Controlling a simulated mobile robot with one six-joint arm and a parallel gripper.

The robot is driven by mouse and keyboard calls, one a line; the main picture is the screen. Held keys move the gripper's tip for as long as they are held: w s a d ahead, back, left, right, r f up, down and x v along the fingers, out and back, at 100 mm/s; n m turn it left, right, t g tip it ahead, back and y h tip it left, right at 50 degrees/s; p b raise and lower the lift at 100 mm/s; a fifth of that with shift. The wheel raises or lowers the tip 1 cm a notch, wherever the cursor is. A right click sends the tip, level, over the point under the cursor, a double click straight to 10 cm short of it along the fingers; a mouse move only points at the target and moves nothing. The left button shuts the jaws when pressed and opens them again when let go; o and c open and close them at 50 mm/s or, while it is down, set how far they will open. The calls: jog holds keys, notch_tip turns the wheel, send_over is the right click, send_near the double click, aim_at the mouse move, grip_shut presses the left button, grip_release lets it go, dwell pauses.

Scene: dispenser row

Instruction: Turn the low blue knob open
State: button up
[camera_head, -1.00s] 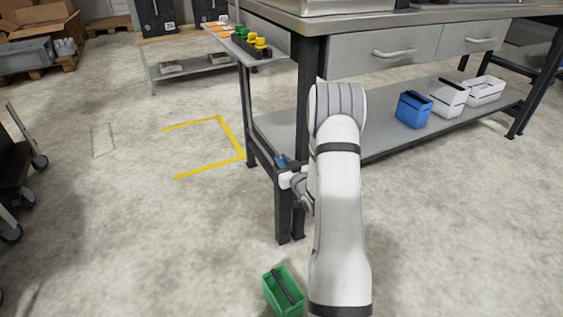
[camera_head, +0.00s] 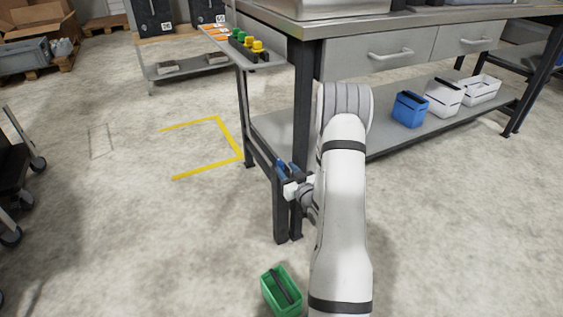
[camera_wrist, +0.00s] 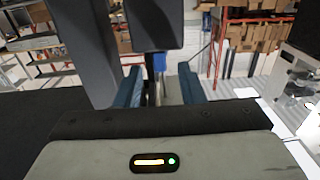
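My gripper (camera_head: 284,165) is beside the near table leg, low under the table corner, with its white and dark body partly behind my arm. In the wrist view my gripper (camera_wrist: 160,86) shows two blue fingers spread apart, so it is open. A dark upright piece stands in the gap between them. A small blue patch (camera_wrist: 159,62) shows beyond the gap, below a dark box-like part (camera_wrist: 154,24); I cannot tell if it is the low blue knob. No blue knob can be made out clearly in the head view.
The workbench's dark leg (camera_head: 281,212) is close to my gripper. A green crate (camera_head: 272,293) stands on the floor in front. Blue and white bins (camera_head: 410,109) are on the lower shelf (camera_head: 385,143). Yellow and green knobs (camera_head: 258,47) line a side shelf.

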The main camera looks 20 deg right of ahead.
aim_at(283, 166)
jog(key=shift+s, duration=1.5)
